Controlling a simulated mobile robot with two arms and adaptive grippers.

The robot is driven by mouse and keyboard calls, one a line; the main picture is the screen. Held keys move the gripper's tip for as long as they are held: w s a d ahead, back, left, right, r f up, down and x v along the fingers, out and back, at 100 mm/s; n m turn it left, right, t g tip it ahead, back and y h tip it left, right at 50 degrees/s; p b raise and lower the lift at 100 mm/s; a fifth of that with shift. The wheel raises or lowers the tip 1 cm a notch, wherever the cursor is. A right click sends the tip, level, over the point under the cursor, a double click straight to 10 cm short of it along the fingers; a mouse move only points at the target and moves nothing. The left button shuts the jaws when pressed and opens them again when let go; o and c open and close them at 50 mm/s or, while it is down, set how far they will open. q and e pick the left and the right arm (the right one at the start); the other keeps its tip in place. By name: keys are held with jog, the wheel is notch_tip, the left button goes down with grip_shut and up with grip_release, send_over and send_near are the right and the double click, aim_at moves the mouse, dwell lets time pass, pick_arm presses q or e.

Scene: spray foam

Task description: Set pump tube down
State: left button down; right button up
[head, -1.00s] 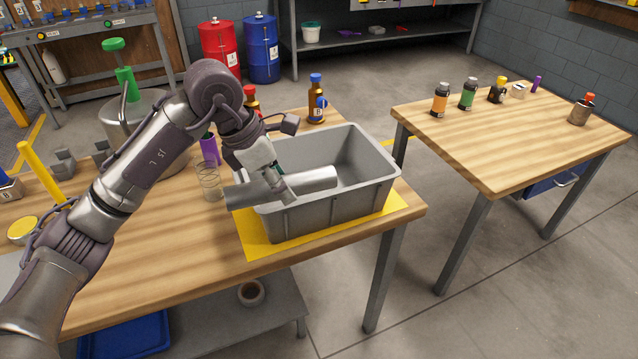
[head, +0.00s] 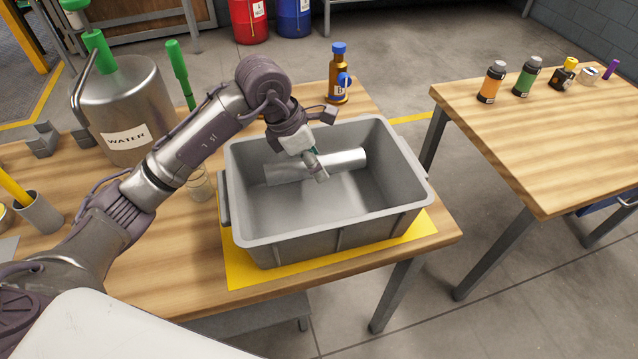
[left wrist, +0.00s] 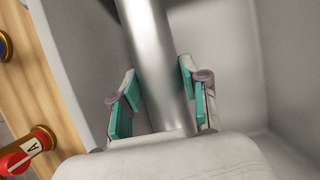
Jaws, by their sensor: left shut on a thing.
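The pump tube (head: 345,160) is a smooth silver cylinder lying roughly level inside the grey bin (head: 330,233). My left gripper (head: 319,171) reaches down into the bin and is shut around the tube's middle. In the left wrist view the tube (left wrist: 150,60) runs between the teal finger pads of my left gripper (left wrist: 158,90). The fingers hide part of the tube, and I cannot tell if it touches the bin floor. My right gripper is not in view.
The bin stands on a yellow mat (head: 240,270) at the table's corner. A brown bottle (head: 338,85) stands behind it. The water tank (head: 125,105) and a glass jar (head: 200,185) are to the left. A second table (head: 560,150) holds several small bottles.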

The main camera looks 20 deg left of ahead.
aim_at(315, 191)
pick_arm(q)
jog(key=shift+f, duration=2.8)
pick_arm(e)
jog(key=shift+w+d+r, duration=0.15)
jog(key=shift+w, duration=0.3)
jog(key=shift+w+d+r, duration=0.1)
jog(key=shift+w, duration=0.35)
pick_arm(q)
jog(key=c, duration=0.6)
grip_release()
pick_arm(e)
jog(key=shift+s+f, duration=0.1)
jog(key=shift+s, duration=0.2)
